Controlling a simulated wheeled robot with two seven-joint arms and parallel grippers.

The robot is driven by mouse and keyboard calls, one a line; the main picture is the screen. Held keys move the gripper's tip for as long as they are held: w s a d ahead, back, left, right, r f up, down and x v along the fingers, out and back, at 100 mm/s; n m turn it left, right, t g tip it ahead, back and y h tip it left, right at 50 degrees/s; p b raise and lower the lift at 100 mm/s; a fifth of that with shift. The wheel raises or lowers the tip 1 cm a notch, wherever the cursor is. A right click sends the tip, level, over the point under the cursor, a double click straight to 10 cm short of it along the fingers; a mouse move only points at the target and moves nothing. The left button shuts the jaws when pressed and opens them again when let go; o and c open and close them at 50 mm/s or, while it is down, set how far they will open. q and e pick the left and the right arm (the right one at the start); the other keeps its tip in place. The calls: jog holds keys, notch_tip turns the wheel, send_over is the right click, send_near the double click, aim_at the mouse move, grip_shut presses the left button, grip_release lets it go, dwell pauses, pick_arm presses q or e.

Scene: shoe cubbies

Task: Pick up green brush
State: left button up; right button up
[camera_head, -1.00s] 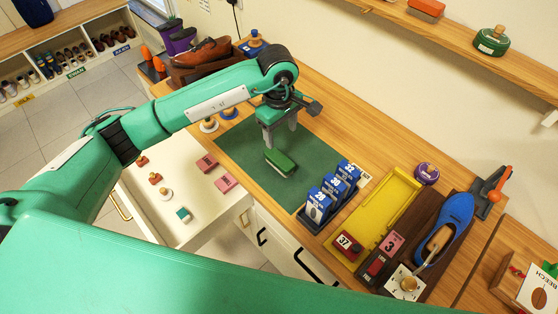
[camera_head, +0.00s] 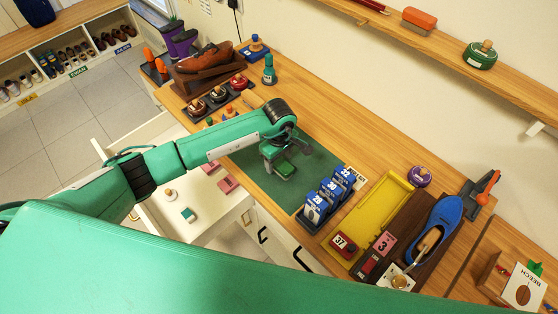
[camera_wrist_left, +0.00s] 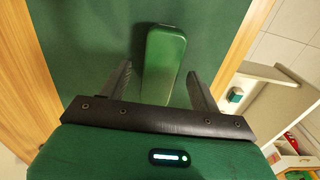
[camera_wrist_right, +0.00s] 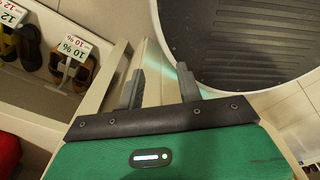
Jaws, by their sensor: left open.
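The green brush (camera_head: 284,169) lies on the dark green mat (camera_head: 318,163) on the wooden counter. My left gripper (camera_head: 279,166) is open and low over it, partly hiding it in the head view. In the left wrist view the green brush (camera_wrist_left: 163,62) lies lengthwise between the two open fingers of my left gripper (camera_wrist_left: 160,85), with a gap on each side. My right gripper (camera_wrist_right: 160,85) shows only in the right wrist view; its fingers stand apart with nothing between them.
Blue numbered blocks (camera_head: 328,192) stand right of the mat, then a yellow tray (camera_head: 372,222) and a blue shoe (camera_head: 440,225). An open white drawer (camera_head: 207,220) is in front of the counter. Round tins (camera_head: 218,94) and a brown shoe (camera_head: 205,58) stand behind the arm.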

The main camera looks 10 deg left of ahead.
pick_arm(q)
jog(key=shift+f, duration=0.85)
jog(key=shift+c, duration=0.2)
jog(key=c, duration=1.1)
jog(key=shift+o, duration=0.2)
jog(key=shift+r, duration=0.15)
